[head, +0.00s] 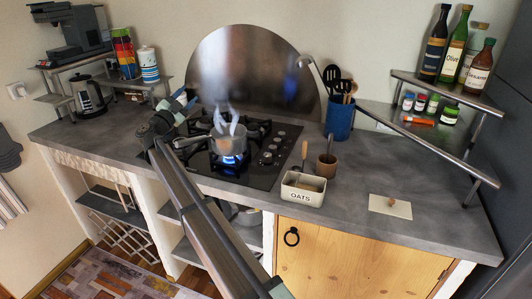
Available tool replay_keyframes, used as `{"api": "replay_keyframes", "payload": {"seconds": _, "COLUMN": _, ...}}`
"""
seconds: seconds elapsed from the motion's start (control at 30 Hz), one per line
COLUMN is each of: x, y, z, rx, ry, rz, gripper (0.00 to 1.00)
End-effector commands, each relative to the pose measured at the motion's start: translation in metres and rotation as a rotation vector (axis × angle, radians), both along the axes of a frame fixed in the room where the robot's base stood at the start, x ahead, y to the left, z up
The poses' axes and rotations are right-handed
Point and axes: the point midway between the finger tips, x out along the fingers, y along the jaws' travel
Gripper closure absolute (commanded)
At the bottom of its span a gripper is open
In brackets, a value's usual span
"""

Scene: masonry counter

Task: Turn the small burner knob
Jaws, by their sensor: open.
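The black gas hob (258,178) is set in the grey counter. Several small knobs (268,158) run along its right side; which one serves the small burner is too small to tell. A grey pot (231,145) with a handle to the left sits over a lit burner with a blue flame (231,160), and steam rises from it. My arm reaches up from the bottom to the hob's left. My gripper (188,98) is open, at the back left of the hob, above and left of the pot and apart from the knobs. Its fingertips are small in this view.
A white oats tin (302,189), a brown cup (326,166) and a blue utensil pot (340,118) stand right of the hob. A card (390,206) lies on the right counter. Bottles (455,47) stand on the right corner shelf. A kettle (88,95) is at the left.

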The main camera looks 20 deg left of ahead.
Motion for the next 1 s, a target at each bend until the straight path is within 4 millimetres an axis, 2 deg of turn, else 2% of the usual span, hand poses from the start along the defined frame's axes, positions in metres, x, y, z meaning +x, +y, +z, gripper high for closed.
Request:
{"api": "replay_keyframes", "payload": {"seconds": 0.07, "x": 0.022, "y": -0.027, "z": 0.006, "rx": 0.067, "ry": 0.091, "rz": -0.095, "gripper": 0.54}}
{"api": "replay_keyframes", "payload": {"seconds": 0.2, "x": 0.051, "y": -0.077, "z": -0.004, "rx": 0.14, "ry": 0.291, "rz": -0.251, "gripper": 0.54}}
{"api": "replay_keyframes", "payload": {"seconds": 0.33, "x": 0.068, "y": -0.12, "z": -0.025, "rx": 0.173, "ry": 0.51, "rz": -0.37, "gripper": 0.54}}
{"api": "replay_keyframes", "payload": {"seconds": 0.5, "x": 0.077, "y": -0.166, "z": -0.054, "rx": 0.184, "ry": 0.827, "rz": -0.474, "gripper": 0.54}}
{"api": "replay_keyframes", "payload": {"seconds": 0.7, "x": 0.07, "y": -0.204, "z": -0.077, "rx": 0.163, "ry": 1.216, "rz": -0.502, "gripper": 0.54}}
{"api": "replay_keyframes", "payload": {"seconds": 0.9, "x": 0.056, "y": -0.222, "z": -0.083, "rx": 0.13, "ry": 1.502, "rz": -0.453, "gripper": 0.54}}
{"api": "replay_keyframes", "payload": {"seconds": 1.0, "x": 0.051, "y": -0.225, "z": -0.083, "rx": 0.119, "ry": 1.577, "rz": -0.428, "gripper": 0.54}}
